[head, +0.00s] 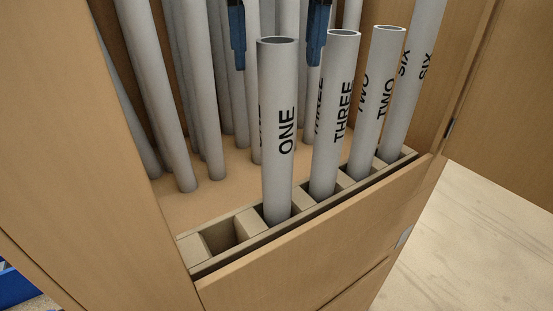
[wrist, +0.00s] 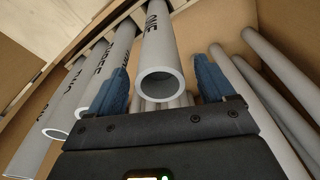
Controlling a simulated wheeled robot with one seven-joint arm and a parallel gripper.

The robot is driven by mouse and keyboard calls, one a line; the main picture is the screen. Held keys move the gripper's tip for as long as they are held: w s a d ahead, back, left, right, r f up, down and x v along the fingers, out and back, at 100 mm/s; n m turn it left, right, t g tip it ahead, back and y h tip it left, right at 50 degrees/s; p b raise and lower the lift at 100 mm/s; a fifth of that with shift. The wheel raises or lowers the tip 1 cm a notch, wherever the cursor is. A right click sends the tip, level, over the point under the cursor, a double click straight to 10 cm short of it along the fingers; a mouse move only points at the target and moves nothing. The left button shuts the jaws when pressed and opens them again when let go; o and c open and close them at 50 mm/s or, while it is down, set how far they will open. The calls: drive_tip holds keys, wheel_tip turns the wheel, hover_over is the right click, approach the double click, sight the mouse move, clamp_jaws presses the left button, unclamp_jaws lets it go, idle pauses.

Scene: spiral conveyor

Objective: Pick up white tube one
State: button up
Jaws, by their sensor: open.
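White tube one (head: 278,130) is a pale grey-white hollow tube marked ONE. It stands nearly upright in a slot of the wooden rack (head: 185,240), its open top uncovered. My gripper (head: 277,65) is open, with one blue finger on each side of the tube's top in the head view. In the wrist view, tube one (wrist: 155,45) shows between the two open fingers (wrist: 161,66), with its round open end toward the camera. Gaps show on both sides, and I see no contact. How far the fingers are from the tube in depth is hard to tell.
Tubes marked THREE (head: 335,120), TWO (head: 378,110) and SIX (head: 415,80) stand in the rack to the right. An empty slot (head: 225,235) is at left. Several more tubes (head: 165,110) stand behind. Wooden cabinet panels (head: 90,130) flank the rack.

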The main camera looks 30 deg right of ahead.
sight(277, 68)
drive_tip(key=shift+w+d+f, duration=0.1)
drive_tip(key=shift+w+f, duration=0.1)
drive_tip(key=shift+f, duration=1.4)
drive_tip(key=c, duration=1.5)
drive_tip(key=shift+o, duration=0.2)
drive_tip(key=shift+r, duration=0.1)
